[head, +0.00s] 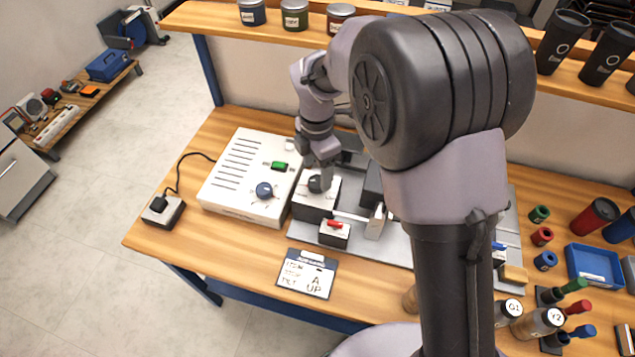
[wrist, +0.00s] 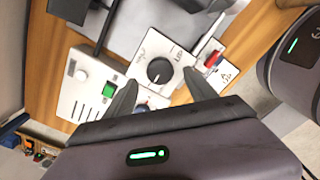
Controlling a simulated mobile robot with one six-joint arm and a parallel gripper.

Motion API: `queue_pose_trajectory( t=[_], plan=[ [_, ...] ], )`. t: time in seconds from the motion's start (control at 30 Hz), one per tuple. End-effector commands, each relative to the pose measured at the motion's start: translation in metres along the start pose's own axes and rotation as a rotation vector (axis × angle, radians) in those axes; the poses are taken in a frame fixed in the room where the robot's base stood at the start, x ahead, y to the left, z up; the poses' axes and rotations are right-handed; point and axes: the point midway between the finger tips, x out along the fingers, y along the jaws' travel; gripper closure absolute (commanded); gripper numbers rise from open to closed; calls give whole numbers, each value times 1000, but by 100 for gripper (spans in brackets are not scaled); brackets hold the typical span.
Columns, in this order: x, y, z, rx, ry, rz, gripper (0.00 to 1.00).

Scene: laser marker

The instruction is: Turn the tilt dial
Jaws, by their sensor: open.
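A round dark dial (head: 319,184) sits on the white top of a small box (head: 313,210) in the middle of the bench. In the wrist view the dark dial (wrist: 160,70) shows a pale pointer line, and its white panel has small labels too blurred to read surely. My gripper (head: 321,166) is just above this dial in the head view. In the wrist view the open fingers (wrist: 159,78) appear on either side of the dial; I cannot tell whether they touch it. A blue knob (head: 264,190) is on the white control unit (head: 236,170) to the left.
The control unit also has a green switch (head: 279,166). A red lever switch (head: 335,226) stands just in front of the dial box. A card (head: 306,273) marked "A" and "UP" lies at the bench front. A black-topped button box (head: 162,210) sits at the left edge.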

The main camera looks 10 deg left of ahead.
Motion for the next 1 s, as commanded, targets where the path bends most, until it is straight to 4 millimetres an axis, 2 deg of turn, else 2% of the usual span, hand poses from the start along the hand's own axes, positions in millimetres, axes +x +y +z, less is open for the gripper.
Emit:
queue_pose_trajectory(
  t=[0.03,0.2,0.53,0.83,1.0],
  plan=[
    [15,-1,0,1,1,-3,35],
    [37,-1,0,1,0,-1,35],
    [39,0,0,2,0,0,37],
    [39,0,0,2,0,0,96],
    [39,0,0,10,0,0,97]
  ],
)
